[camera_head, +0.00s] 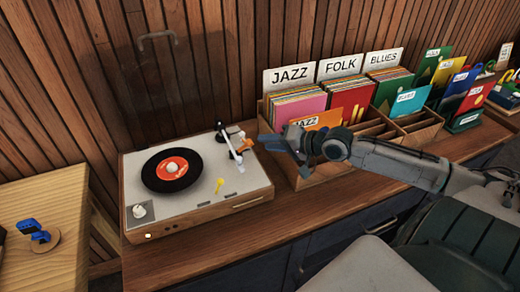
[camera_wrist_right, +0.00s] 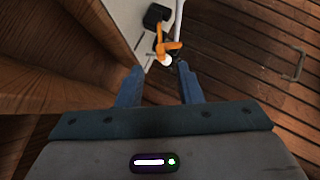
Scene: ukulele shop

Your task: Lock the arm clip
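The record player (camera_head: 195,195) stands on the wooden counter with a black record (camera_head: 160,180) on it. Its white tonearm (camera_head: 230,146) lies at the right, off the record. The orange arm clip (camera_head: 246,144) is beside the tonearm; whether it is locked cannot be told. In the right wrist view the clip (camera_wrist_right: 168,47) lies beyond the fingertips, near a black block and the pale arm. My right gripper (camera_head: 264,136) is just right of the clip, pointing toward it. In the right wrist view its blue fingers (camera_wrist_right: 160,78) are apart and empty. My left gripper is out of view.
A wooden record crate (camera_head: 320,175) with JAZZ, FOLK and BLUES dividers stands close behind and right of my right gripper. The counter front (camera_head: 300,215) is clear. A slatted wall is behind.

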